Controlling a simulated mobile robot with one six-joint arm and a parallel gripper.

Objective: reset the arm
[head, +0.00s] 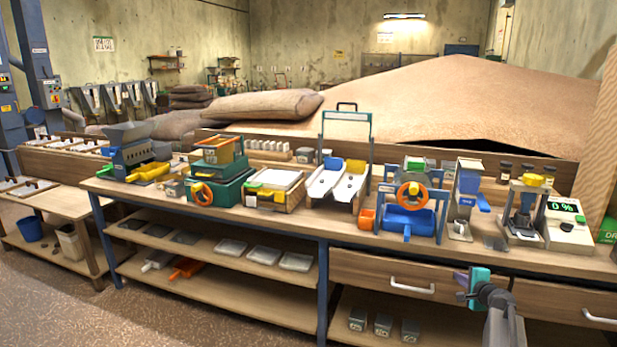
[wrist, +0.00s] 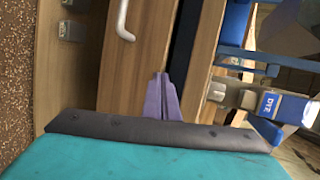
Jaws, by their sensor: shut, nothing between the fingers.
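My gripper (head: 462,286) is at the lower right in the head view, in front of the workbench's drawers. It has a teal body and small purple fingers. In the wrist view its purple fingers (wrist: 162,98) are together, with nothing between them. My grey arm reaches up from the bottom edge of the head view, and the gripper touches nothing that I can see.
The workbench (head: 290,222) carries several machines, among them an orange-wheeled device (head: 411,195) and a digital meter (head: 567,224). Drawer handles (head: 412,287) stick out near my gripper. A lower shelf holds small metal boxes (head: 382,324). The floor (head: 160,315) at left is clear.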

